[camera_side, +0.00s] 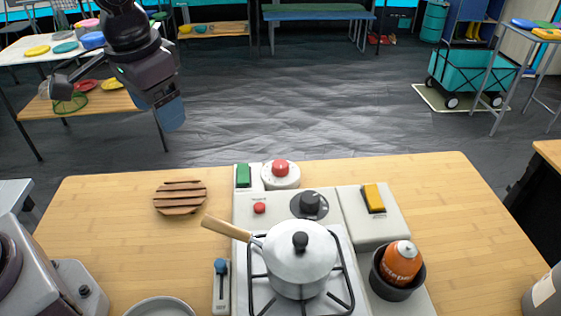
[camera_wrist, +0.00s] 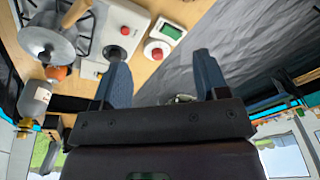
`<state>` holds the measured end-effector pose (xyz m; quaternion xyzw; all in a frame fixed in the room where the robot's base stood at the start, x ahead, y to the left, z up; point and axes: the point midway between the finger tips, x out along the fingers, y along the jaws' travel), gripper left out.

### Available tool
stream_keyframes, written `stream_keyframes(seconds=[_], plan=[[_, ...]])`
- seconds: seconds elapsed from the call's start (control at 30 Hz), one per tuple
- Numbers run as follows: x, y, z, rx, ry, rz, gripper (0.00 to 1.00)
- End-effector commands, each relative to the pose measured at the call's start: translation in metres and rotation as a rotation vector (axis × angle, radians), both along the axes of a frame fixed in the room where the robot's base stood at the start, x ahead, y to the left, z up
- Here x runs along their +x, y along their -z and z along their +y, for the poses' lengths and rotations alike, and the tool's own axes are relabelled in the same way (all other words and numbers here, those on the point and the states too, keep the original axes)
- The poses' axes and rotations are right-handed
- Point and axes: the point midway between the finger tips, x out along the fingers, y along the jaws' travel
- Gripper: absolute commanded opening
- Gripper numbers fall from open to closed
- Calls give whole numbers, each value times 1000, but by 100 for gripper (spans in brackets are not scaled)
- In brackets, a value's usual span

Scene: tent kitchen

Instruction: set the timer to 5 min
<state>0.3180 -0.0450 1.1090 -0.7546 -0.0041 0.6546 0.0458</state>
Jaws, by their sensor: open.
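The timer's red knob (camera_side: 281,168) sits on a round white base at the back edge of the table, beside a green display (camera_side: 243,175). In the wrist view, the red knob (camera_wrist: 156,50) and green display (camera_wrist: 170,31) show beyond my fingertips; I cannot read digits or marks. My gripper (camera_side: 167,112) is up at the left, behind the table's back edge and well apart from the knob. In the wrist view, its two blue fingers (camera_wrist: 162,68) are spread with nothing between them.
A stove panel with a black dial (camera_side: 310,204) and small red button (camera_side: 259,208) lies in front of the timer. A white pot (camera_side: 300,257) stands on the burner. A yellow switch (camera_side: 374,198) and orange canister (camera_side: 402,263) are to the right. A wooden trivet (camera_side: 180,197) lies left.

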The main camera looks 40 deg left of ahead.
Motion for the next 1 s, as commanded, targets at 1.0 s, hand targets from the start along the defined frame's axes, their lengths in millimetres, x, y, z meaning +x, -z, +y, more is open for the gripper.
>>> stream_keyframes(seconds=[1.0], plan=[[200,135,-74,23,-829,-271,67]])
